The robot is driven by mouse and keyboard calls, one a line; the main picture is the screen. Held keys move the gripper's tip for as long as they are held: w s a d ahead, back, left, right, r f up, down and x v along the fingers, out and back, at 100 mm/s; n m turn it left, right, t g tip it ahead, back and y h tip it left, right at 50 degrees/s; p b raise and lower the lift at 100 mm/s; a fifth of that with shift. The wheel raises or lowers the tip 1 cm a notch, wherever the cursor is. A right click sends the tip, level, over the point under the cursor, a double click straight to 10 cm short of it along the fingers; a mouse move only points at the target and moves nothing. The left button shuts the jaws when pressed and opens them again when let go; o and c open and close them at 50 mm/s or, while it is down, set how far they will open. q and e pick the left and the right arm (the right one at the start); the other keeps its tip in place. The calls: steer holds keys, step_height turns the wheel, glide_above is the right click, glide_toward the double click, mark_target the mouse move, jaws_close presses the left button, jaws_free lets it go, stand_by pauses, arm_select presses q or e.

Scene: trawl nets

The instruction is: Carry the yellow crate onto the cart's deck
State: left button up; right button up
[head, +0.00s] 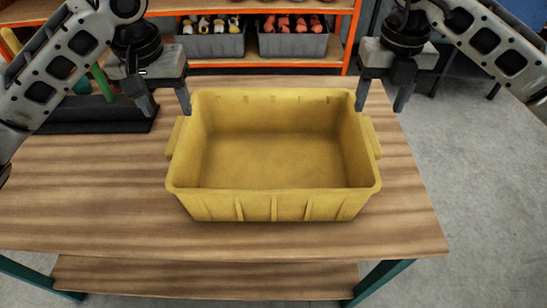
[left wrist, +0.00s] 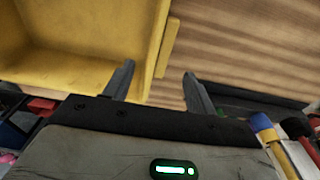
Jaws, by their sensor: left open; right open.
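The yellow crate (head: 275,207) stands upright and empty on a wooden table, with a handle ledge on its left and right sides. My left gripper (head: 170,112) is open and empty at the crate's back left corner. In the left wrist view the left gripper (left wrist: 158,85) has its fingertips close to the crate's handle ledge (left wrist: 167,48), one on either side of its line; I cannot tell whether they touch. My right gripper (head: 380,108) is open and empty near the crate's back right corner. The cart and its deck cannot be made out.
The wooden table (head: 90,190) is bare to the left of and in front of the crate. A dark tray (head: 95,118) with tools lies at the table's back left. An orange shelf (head: 338,55) with grey bins (head: 292,45) stands behind. Grey floor (head: 475,170) is open at right.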

mark_target(179, 133)
arm_select(q)
steer(key=f, duration=0.6)
steer(key=w+f, duration=0.1)
steer(key=f, duration=0.2)
steer(key=shift+w, duration=0.1)
arm_select(e)
step_height(179, 133, down, 9)
steer(key=shift+f, duration=0.1)
arm_select(q)
jaws_close()
arm_select(e)
jaws_close()
arm_select(q)
steer(key=shift+r, duration=0.1)
